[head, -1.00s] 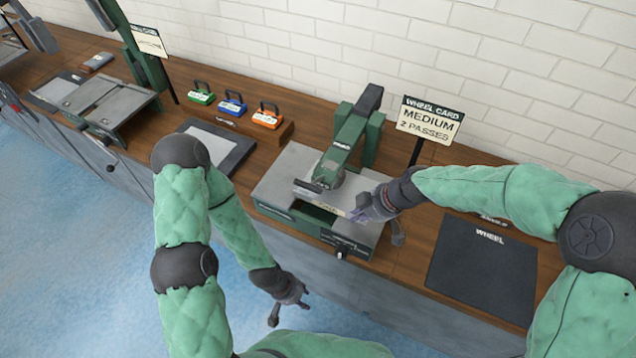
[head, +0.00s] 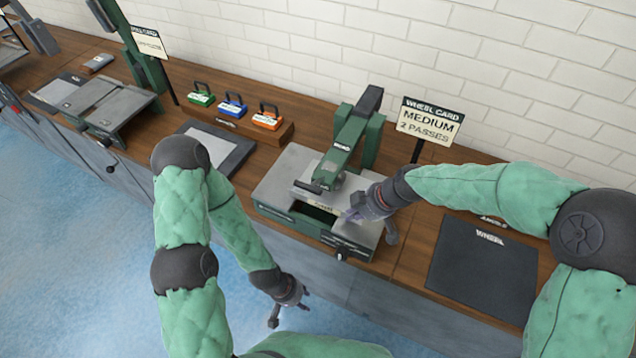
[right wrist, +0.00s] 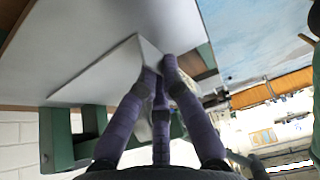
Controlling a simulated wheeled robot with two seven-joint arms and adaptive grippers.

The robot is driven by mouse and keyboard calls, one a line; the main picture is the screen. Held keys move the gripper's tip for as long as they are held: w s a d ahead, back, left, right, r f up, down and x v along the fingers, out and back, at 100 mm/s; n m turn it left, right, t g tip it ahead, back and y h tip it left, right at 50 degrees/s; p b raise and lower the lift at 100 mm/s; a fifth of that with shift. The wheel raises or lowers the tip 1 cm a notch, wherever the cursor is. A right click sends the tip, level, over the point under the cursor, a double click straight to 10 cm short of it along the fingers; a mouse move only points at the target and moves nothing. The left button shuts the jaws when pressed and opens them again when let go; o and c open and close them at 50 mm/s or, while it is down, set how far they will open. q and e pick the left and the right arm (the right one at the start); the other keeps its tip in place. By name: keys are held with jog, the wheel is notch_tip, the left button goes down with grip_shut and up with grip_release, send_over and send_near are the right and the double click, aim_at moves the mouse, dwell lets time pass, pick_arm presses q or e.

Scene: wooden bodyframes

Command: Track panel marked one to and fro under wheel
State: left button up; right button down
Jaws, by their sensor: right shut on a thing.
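The green wheel machine (head: 345,148) stands on the bench with its head over a grey table. A flat pale grey panel (head: 331,201) lies under the wheel head, its near edge carrying a small label too small to read. My right gripper (head: 352,213) is shut on the panel's near right corner. In the right wrist view the fingers (right wrist: 160,72) pinch the edge of the panel (right wrist: 105,75). The wheel's contact with the panel is hidden by the head. My left gripper (head: 289,309) hangs open and empty over the floor in front of the bench.
A card (head: 430,121) reads "WHEEL CARD MEDIUM 2 PASSES". A dark mat marked "WHEEL" (head: 482,270) lies clear at the right. Green (head: 201,98), blue (head: 232,108) and orange (head: 267,119) handled blocks stand behind.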

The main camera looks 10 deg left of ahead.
aim_at(330, 210)
jog(key=shift+w+a, duration=0.3)
jog(key=shift+a, duration=0.55)
jog(key=shift+w+a, duration=0.25)
jog(key=shift+a, duration=0.55)
jog(key=shift+w+a, duration=0.3)
jog(key=shift+a, duration=0.55)
jog(key=c, duration=1.3)
grip_release()
jog(key=shift+s, duration=0.1)
jog(key=o, duration=0.5)
jog(key=shift+o, duration=0.2)
jog(key=shift+d+r, duration=0.1)
jog(key=shift+d, duration=0.1)
